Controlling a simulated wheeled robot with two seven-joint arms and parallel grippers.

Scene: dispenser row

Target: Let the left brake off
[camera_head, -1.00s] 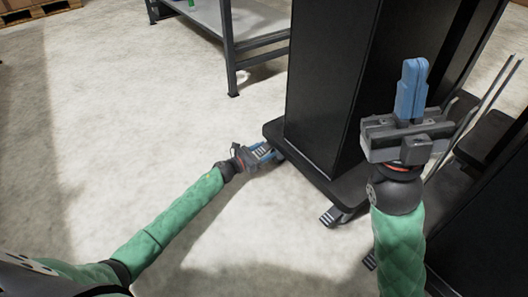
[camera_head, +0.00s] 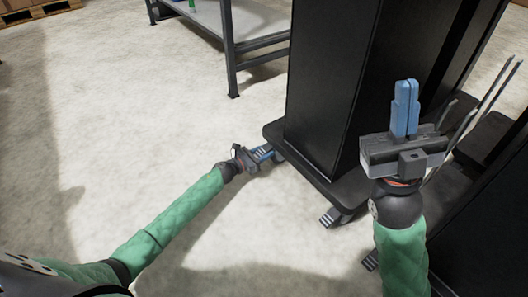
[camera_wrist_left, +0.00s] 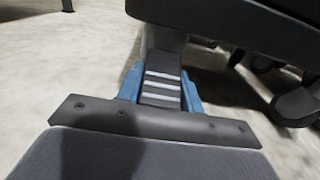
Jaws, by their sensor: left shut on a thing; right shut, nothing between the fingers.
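The left brake (camera_wrist_left: 163,78) is a dark grey pedal with pale stripes on a caster under the black dispenser's base (camera_head: 345,196). In the left wrist view it sits between the blue fingers of my left gripper (camera_wrist_left: 160,88), which are shut on it. In the head view my left gripper (camera_head: 262,154) is low by the floor at the base's left corner. My right gripper (camera_head: 406,107) is raised in front of the dispenser (camera_head: 325,85), its blue fingers together and empty.
Another caster with a striped pedal (camera_head: 331,217) stands under the base's front corner. A second dark unit (camera_head: 485,225) with upright metal rods is at the right. A grey metal table (camera_head: 235,30) stands at the back. The floor at the left is clear.

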